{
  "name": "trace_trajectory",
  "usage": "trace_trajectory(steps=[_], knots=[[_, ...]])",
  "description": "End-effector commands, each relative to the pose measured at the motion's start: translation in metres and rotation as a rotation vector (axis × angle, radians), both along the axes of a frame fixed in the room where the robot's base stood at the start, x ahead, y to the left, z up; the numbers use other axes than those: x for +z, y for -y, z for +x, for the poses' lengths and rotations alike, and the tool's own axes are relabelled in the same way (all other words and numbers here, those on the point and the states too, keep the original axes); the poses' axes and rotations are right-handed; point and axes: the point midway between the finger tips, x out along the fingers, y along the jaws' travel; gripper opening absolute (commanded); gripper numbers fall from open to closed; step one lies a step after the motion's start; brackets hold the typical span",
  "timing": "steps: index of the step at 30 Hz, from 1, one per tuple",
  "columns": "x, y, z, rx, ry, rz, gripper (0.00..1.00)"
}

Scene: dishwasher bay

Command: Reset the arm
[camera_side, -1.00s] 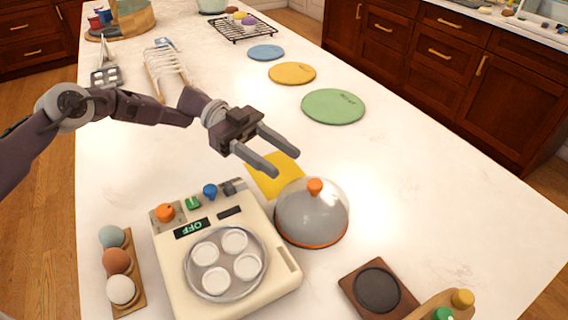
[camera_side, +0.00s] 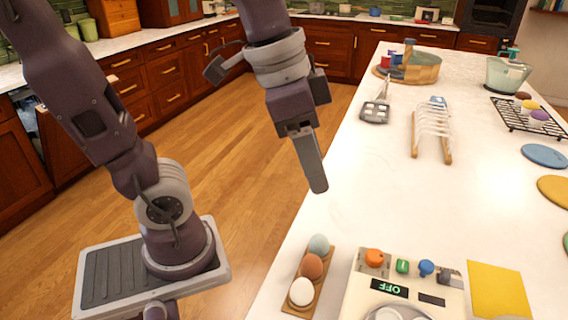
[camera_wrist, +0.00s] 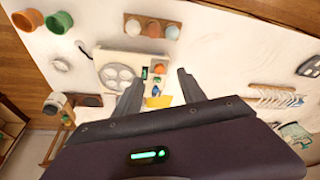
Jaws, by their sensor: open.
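My gripper (camera_side: 318,188) hangs pointing down beside the left edge of the white counter (camera_side: 385,215), apart from everything. In the side view only one finger shows clearly. In the wrist view both fingers of my gripper (camera_wrist: 160,74) are spread with nothing held between them. The cream egg cooker (camera_side: 452,299) is at the bottom of the side view, partly cut off, its display reading OFF. It also shows whole in the wrist view, between and beyond the fingers (camera_wrist: 122,57).
A wooden egg holder (camera_side: 289,308) with three eggs stands near the counter's left edge. A yellow sheet (camera_side: 497,290) lies right of the cooker. A rack (camera_side: 433,125) and a slotted spatula (camera_side: 375,112) lie farther back. Open wooden floor (camera_side: 225,150) is left of the counter.

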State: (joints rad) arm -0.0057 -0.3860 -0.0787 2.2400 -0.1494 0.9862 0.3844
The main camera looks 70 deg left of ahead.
Motion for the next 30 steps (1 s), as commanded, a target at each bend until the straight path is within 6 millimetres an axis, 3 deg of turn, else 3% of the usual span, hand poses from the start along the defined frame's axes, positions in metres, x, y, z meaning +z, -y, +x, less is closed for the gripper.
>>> trace_trajectory(steps=[1, 3, 7, 30], knots=[[-0.003, -0.015, -0.021, 0.111, 0.055, 0.001, 0.48], [-0.010, -0.030, -0.041, 0.246, 0.111, -0.011, 0.48], [-0.020, -0.044, -0.058, 0.374, 0.166, -0.034, 0.48], [-0.021, -0.045, -0.060, 0.390, 0.170, -0.038, 0.48]])
